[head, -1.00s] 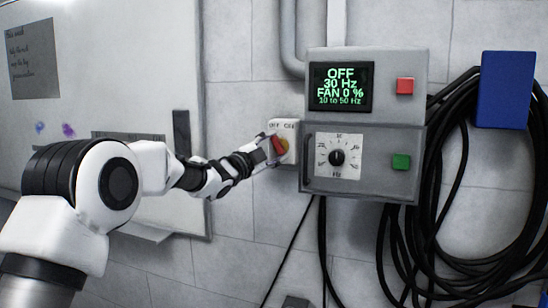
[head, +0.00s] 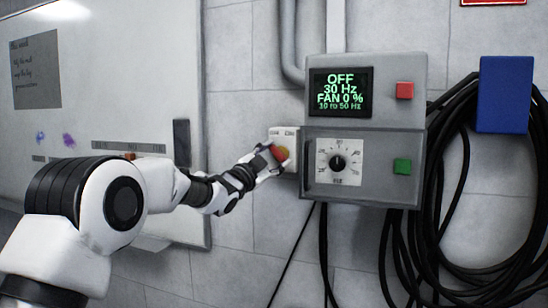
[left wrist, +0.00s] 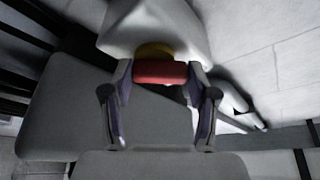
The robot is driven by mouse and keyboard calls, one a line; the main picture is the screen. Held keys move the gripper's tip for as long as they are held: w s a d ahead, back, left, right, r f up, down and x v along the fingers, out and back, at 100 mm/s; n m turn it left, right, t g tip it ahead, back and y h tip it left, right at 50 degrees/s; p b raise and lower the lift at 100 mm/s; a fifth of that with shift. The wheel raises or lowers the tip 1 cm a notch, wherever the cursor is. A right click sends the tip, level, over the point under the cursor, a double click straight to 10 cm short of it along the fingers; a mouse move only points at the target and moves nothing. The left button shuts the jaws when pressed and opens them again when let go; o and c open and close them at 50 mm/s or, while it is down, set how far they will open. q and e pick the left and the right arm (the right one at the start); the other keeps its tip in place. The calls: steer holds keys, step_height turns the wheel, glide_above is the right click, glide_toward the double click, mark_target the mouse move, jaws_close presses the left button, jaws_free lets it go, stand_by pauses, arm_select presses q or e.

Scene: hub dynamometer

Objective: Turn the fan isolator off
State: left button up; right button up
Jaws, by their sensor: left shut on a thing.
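The fan isolator is a small white box (head: 284,132) on the wall, at the left side of the grey control box. Its red handle (head: 281,153) is partly hidden by my left gripper (head: 272,157). In the left wrist view the red handle (left wrist: 160,73) lies crosswise between the two fingers of my left gripper (left wrist: 161,82), with a yellow disc (left wrist: 154,49) behind it. The gripper is shut on the handle. The lettering on the isolator is too small to read surely. My right gripper is out of view.
The grey control box (head: 385,129) shows OFF, 30 Hz and FAN 0 % on its display (head: 340,92). It has a red button (head: 405,90), a green button (head: 402,166) and a dial (head: 338,163). Black cables (head: 447,190) hang at right. A whiteboard (head: 110,70) stands at left.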

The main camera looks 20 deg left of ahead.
arm_select(q)
steer(key=o, duration=1.1)
steer(key=shift+r, duration=0.15)
steer(key=shift+o, duration=0.2)
steer(key=v, duration=1.2)
steer(key=shift+w, duration=0.1)
